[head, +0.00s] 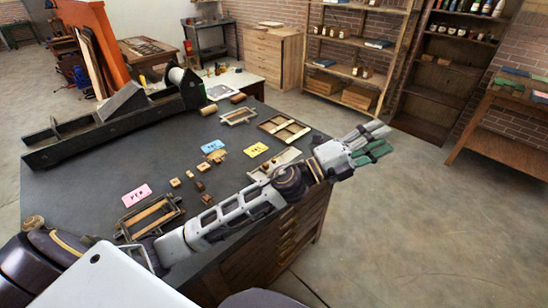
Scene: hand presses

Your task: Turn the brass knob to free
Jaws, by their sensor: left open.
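My left arm reaches from the lower left across the dark table (85,185). My left gripper (380,140) is open and empty, past the table's right edge and over the floor. I cannot pick out a brass knob for certain. Several small wooden and brownish pieces (197,185) lie on the table behind my forearm, too small to identify. A long dark press frame (110,125) with a pale roller (176,76) stands along the table's far left side. My right gripper is not in view.
Pink (136,195), blue (212,146) and yellow (255,150) cards lie on the table. Wooden frames (284,128) lie at its right side, and another (150,216) lies near my upper forearm. Shelves (352,55) stand at the back. The floor (420,230) at right is clear.

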